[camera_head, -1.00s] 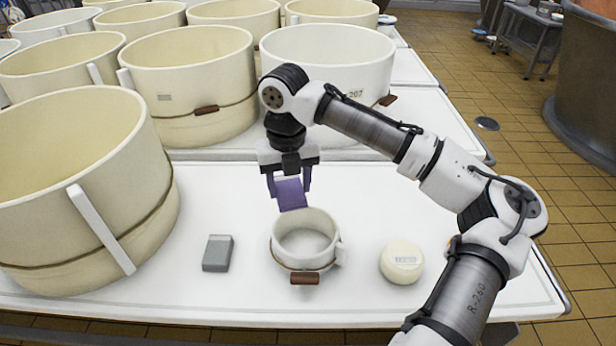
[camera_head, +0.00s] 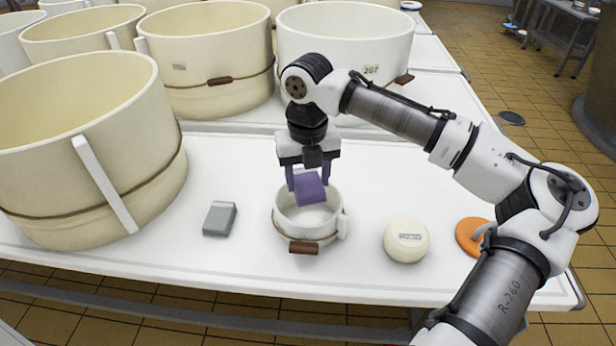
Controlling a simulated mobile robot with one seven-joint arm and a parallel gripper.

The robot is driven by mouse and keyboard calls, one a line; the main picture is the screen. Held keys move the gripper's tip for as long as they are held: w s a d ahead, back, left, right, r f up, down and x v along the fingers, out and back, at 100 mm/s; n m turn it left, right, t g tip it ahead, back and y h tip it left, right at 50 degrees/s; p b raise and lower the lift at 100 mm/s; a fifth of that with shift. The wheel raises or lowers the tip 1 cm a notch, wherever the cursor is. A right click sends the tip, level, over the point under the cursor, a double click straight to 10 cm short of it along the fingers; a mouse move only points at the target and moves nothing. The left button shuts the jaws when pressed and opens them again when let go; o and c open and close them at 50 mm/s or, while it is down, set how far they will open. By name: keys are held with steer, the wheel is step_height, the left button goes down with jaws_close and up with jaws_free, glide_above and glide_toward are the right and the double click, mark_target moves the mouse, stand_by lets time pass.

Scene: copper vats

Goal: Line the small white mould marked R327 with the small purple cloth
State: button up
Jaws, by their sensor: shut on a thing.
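The small purple cloth (camera_head: 309,190) hangs between the fingers of my gripper (camera_head: 309,186), which is shut on it. The small white mould (camera_head: 300,222) stands upright on the white table, with a brown cord and a brown wooden toggle at its front. The cloth is over the mould's opening, and its lower edge looks level with or just inside the rim; I cannot tell whether it touches. The mould's far rim is partly hidden behind the cloth and gripper. I cannot read an R327 mark on it.
A grey block (camera_head: 220,218) lies left of the mould. A pale round cheese with a label (camera_head: 406,240) and an orange disc (camera_head: 472,236) are to its right, the disc partly behind my arm. A large cream mould (camera_head: 80,150) fills the left; more large moulds stand behind.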

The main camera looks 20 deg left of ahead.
step_height(320, 180, down, 2)
steer(key=shift+b, duration=0.8)
steer(key=shift+f+b, duration=0.65)
steer(key=shift+f, duration=2.75)
steer(key=shift+f+b, duration=0.35)
steer(key=shift+f, duration=0.55)
steer(key=shift+s+d+f+p, duration=0.1)
steer(key=shift+f+p, duration=0.1)
steer(key=shift+p, duration=0.15)
steer(key=o, duration=1)
steer(key=shift+c, duration=0.2)
steer(key=shift+o, duration=0.5)
steer(key=shift+r, duration=0.15)
